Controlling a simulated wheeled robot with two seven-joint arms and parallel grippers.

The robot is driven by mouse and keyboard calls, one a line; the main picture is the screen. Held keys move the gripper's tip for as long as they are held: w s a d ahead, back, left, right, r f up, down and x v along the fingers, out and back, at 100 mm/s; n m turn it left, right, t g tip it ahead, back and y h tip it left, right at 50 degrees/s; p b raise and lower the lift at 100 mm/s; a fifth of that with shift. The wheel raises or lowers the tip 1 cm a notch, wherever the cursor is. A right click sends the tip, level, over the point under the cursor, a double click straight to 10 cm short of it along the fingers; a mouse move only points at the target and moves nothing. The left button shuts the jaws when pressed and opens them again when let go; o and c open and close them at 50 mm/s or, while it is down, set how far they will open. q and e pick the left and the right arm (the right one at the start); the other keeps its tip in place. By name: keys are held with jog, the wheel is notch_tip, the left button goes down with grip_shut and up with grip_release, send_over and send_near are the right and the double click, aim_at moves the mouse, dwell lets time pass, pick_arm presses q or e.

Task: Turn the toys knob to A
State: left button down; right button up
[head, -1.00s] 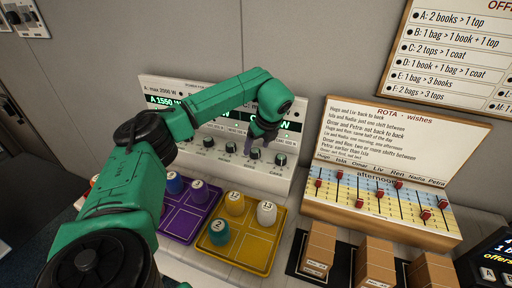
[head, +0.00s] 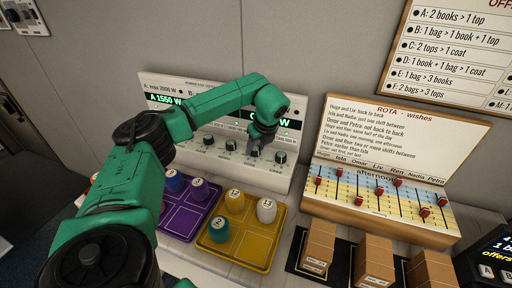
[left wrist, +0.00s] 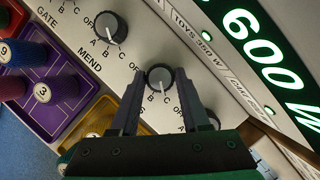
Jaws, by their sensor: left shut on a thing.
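A white panel (head: 160,83) with a row of dark round knobs stands against the wall. My left gripper (head: 254,150) reaches down to the panel in front of the toys knob. In the left wrist view the toys knob (left wrist: 160,78) sits between the two fingers of my left gripper (left wrist: 160,75), under the label "TOYS 350 W". The gripper is shut on this knob. Its pale pointer mark faces the lettered side, but I cannot tell exactly which letter. The letters B and C show beside it; the fingers partly cover the others. My right gripper is not in view.
The mend knob (left wrist: 110,28) and cake knob (head: 280,158) flank the toys knob closely. A purple tray (head: 185,215) and a yellow tray (head: 262,250) with numbered pegs lie below the panel. A rota board (head: 385,205) with red sliders stands to the right.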

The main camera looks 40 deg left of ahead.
pick_arm(q)
jog(key=m+t+b, duration=0.1)
jog(key=m, duration=0.3)
jog(key=shift+s+a+f+h+b, duration=0.1)
jog(key=shift+h+b, duration=0.3)
jog(key=m, duration=0.2)
jog(key=m+t+h+b, duration=0.1)
jog(key=m, duration=0.1)
jog(key=shift+a+m+t, duration=0.1)
jog(key=shift+m+t, duration=0.2)
jog(key=m+h, duration=0.1)
jog(key=m, duration=0.1)
jog(key=shift+m+b, duration=0.35)
jog(key=shift+m, duration=0.05)
jog(key=shift+a+m+h, duration=0.15)
jog(key=shift+m+h, duration=0.85)
jog(key=shift+m, duration=0.9)
jog(key=shift+s, duration=0.1)
jog(key=shift+c, duration=1.9)
grip_release()
